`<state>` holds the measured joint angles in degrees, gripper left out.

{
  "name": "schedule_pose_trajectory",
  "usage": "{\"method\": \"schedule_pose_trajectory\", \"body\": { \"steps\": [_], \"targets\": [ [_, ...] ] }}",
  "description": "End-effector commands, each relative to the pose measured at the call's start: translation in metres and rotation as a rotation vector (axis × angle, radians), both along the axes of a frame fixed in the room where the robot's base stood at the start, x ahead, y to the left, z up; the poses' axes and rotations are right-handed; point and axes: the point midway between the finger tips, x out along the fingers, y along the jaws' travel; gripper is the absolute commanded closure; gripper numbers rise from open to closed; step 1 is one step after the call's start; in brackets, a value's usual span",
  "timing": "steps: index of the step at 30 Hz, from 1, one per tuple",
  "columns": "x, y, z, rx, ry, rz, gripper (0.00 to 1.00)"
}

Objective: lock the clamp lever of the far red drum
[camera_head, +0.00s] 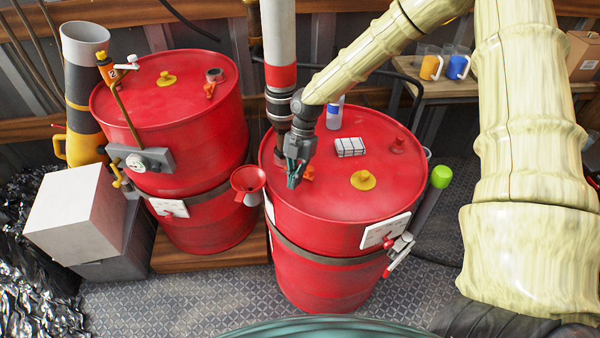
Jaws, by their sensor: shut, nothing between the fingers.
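Two large red drums stand side by side. The left drum (200,120) stands farther back, on a wooden pallet. A grey plate with a round white gauge (140,162) is on its front left side, with a small orange-handled lever (119,178) below it. The right drum (320,275) is nearer. It has a dark band and a clamp with a red and white lever (400,250) at its right front. My gripper (293,181) is shut and empty over the left part of the right drum's lid, away from both levers. Whether it touches the lid I cannot tell.
A white-and-red vertical pipe (280,75) rises behind my gripper. A red funnel (247,181) sits between the drums. A bottle (334,112), a white box (350,147) and yellow cap (363,180) are on the right lid. White and grey boxes (75,215) stand front left.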

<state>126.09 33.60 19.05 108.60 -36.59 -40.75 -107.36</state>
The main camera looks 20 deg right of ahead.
Motion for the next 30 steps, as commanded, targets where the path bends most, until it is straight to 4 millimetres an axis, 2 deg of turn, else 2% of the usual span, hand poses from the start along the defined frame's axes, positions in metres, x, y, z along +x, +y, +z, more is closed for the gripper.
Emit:
{"method": "schedule_pose_trajectory", "body": {
  "steps": [2, 21, 30],
  "targets": [
    [-0.007, 0.012, 0.0, -0.001, 0.001, 0.005, 1.0],
    [0.014, -0.013, 0.081, 0.0, -0.001, 0.0, 1.0],
    [0.015, -0.016, 0.094, 0.0, 0.0, 0.001, 1.0]
  ]
}}
